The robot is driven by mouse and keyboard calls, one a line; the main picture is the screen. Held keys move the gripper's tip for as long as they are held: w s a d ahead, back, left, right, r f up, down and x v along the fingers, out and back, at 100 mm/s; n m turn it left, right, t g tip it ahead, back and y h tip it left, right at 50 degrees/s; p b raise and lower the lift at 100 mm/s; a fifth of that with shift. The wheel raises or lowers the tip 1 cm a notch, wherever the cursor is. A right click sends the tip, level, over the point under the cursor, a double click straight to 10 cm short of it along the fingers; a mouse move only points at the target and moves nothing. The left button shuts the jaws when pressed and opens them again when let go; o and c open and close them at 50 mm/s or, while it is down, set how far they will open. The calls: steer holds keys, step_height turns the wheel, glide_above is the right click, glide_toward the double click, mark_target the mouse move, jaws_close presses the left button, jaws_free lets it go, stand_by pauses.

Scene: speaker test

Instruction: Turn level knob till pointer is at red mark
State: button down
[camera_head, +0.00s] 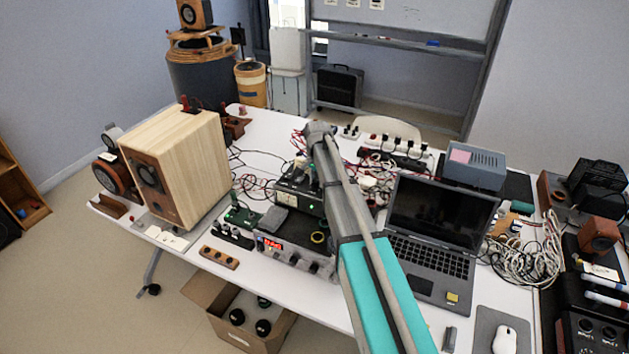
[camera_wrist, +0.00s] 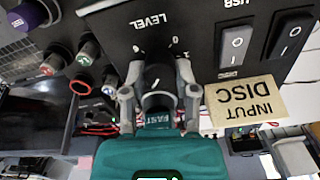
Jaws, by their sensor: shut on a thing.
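In the wrist view the level knob (camera_wrist: 158,80) is a dark round knob below the upside-down word LEVEL on a black panel. A short light pointer line shows on its face, with small white scale marks around its far side. I cannot make out a red mark. My gripper (camera_wrist: 159,92) has one finger on each side of the knob and is shut on it. The fingers hide part of the scale. In the head view my arm covers the gripper and the knob; black stacked devices (camera_head: 294,232) stand beside the arm on the table.
Two rocker switches (camera_wrist: 237,42) and a tan INPUT DISC label (camera_wrist: 245,104) lie close to the right finger. Several ringed connectors (camera_wrist: 82,84) stick out at the left. A wooden speaker (camera_head: 205,165), an open laptop (camera_head: 432,235) and loose cables (camera_head: 525,255) crowd the table.

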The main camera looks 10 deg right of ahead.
steer(key=shift+s+a+m, duration=0.15)
steer(key=shift+m, duration=0.45)
steer(key=shift+c, duration=2.2)
jaws_free()
steer(key=shift+o, duration=0.3)
